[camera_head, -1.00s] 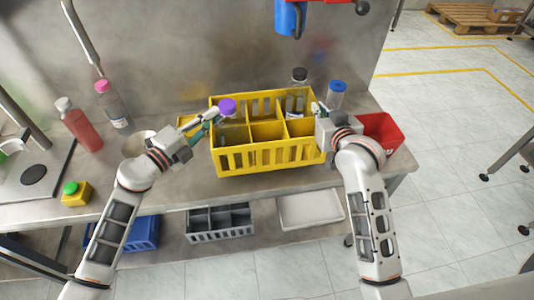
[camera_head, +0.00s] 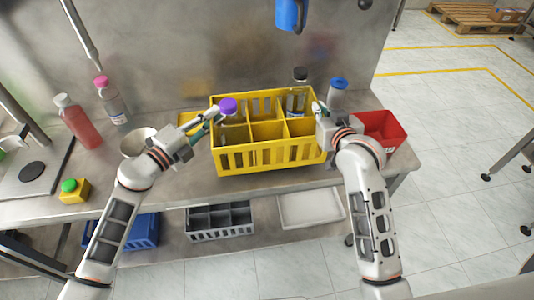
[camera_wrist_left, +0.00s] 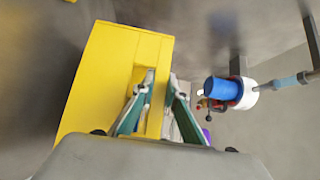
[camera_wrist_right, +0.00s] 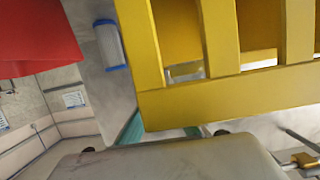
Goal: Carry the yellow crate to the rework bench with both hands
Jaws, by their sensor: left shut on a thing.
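The yellow crate (camera_head: 262,160) is a slotted, divided crate at the bench's middle. A purple-capped bottle (camera_head: 228,107) stands at its left and a black-capped bottle (camera_head: 299,78) at its back right. My left gripper (camera_head: 210,115) is at the crate's left end, shut on its upper edge; in the left wrist view its fingers (camera_wrist_left: 160,88) straddle a yellow bar. My right gripper (camera_head: 320,112) is at the crate's right end; in the right wrist view the crate (camera_wrist_right: 230,97) hides its fingertips, so its closure is unclear. I cannot identify the rework bench.
Red (camera_head: 78,122) and pink-capped (camera_head: 112,103) bottles, a bowl (camera_head: 135,143) and a yellow green-topped box (camera_head: 73,190) stand left. Open floor (camera_head: 455,120) lies right.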

